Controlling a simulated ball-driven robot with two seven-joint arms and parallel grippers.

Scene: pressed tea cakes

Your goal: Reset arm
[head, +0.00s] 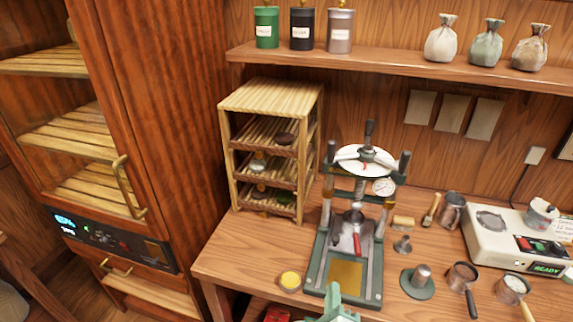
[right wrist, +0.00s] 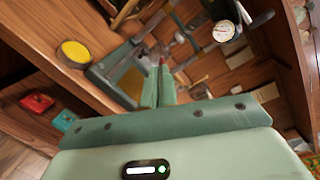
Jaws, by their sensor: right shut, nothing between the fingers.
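My right gripper (head: 336,298) shows at the bottom edge of the head view, in front of the press and the table's front edge. It is green, and most of the arm behind it is out of the frame. In the right wrist view its two fingers (right wrist: 158,86) are together with nothing between them. My left gripper is in neither view. The press (head: 347,240), with a round white top and a gauge, stands on the wooden table (head: 232,250). In the wrist view the press (right wrist: 125,80) lies beyond the fingertips.
A yellow round tin (head: 291,281) sits left of the press. A slatted rack (head: 270,98) with dark cakes stands behind. Metal tools and a white device (head: 510,238) fill the right side. A tall wooden cabinet (head: 135,100) is at left; canisters and pouches line the shelf (head: 400,66).

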